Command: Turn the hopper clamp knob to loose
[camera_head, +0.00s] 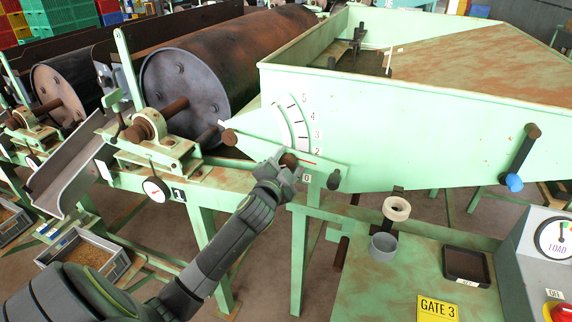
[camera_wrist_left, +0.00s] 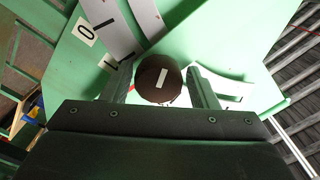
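The hopper clamp knob (camera_head: 289,160) is a round dark brown knob on the pale green hopper's side plate, below a white curved scale (camera_head: 297,125) with numbers. In the left wrist view the knob (camera_wrist_left: 160,80) faces me with a short white mark on its cap, tilted slightly from upright. My left gripper (camera_head: 283,164) is at the knob, with one finger on each side of it. The fingers (camera_wrist_left: 162,88) look parted, with a narrow gap visible beside the knob. My right gripper is out of view.
A black knob (camera_head: 334,180) sits just right of the clamp knob. The rusty drum (camera_head: 235,65) lies behind. A green bench (camera_head: 385,285) holds a grey cup (camera_head: 383,246) and a dark tray (camera_head: 466,266).

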